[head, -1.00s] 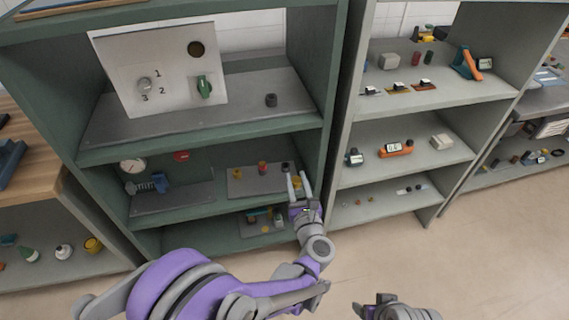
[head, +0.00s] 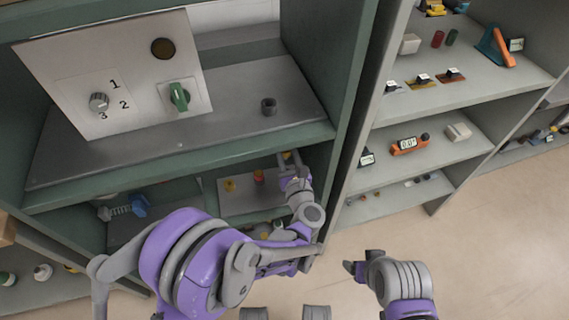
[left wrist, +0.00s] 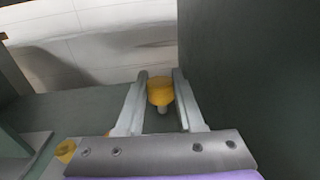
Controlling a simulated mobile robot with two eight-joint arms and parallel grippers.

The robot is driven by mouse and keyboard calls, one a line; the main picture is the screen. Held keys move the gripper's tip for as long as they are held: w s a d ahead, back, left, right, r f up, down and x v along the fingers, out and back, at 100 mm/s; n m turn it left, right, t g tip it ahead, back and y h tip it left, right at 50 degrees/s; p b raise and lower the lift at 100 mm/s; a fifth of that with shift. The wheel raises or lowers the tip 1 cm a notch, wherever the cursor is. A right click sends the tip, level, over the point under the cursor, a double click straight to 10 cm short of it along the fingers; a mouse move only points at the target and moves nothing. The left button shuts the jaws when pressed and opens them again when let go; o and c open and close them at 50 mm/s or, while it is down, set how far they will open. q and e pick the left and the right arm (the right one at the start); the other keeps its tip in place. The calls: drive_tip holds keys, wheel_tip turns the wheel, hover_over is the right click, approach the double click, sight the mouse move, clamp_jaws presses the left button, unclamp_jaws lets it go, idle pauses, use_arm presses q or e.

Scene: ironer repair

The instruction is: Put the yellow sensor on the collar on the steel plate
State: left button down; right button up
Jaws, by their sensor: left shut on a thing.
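The yellow sensor (left wrist: 160,92) is between the fingers of my left gripper (left wrist: 159,84) in the left wrist view. The gripper is shut on it, with its thin grey stem showing below the yellow body. In the head view my left gripper (head: 290,158) is at the middle shelf opening, just under the upper shelf's front edge. A dark collar (head: 269,106) stands upright on the right part of the steel plate (head: 225,115) on the upper shelf, above and left of the gripper. My right gripper (head: 356,269) is low in front of the shelves; its fingers are unclear.
A white panel (head: 130,90) with a green switch and knob stands on the plate's left. A lower plate (head: 238,203) holds yellow and red parts. The green upper shelf edge (head: 180,168) and side wall (head: 345,85) bound the opening. The plate between panel and collar is clear.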

use_arm(q)
wheel_tip(320, 180, down, 3)
drive_tip(key=shift+r, duration=0.1)
wheel_tip(320, 180, down, 4)
drive_tip(key=shift+f+b, duration=0.1)
drive_tip(key=shift+b, duration=0.65)
use_arm(e)
wheel_tip(320, 180, down, 2)
drive_tip(key=shift+w+f, duration=0.1)
drive_tip(key=shift+f, duration=0.1)
use_arm(q)
drive_tip(key=shift+f+b, duration=0.5)
use_arm(e)
drive_tip(key=shift+f, duration=0.55)
use_arm(q)
drive_tip(key=c, duration=0.5)
unclamp_jaws()
drive_tip(key=shift+c, duration=0.2)
use_arm(e)
drive_tip(key=shift+r, duration=0.1)
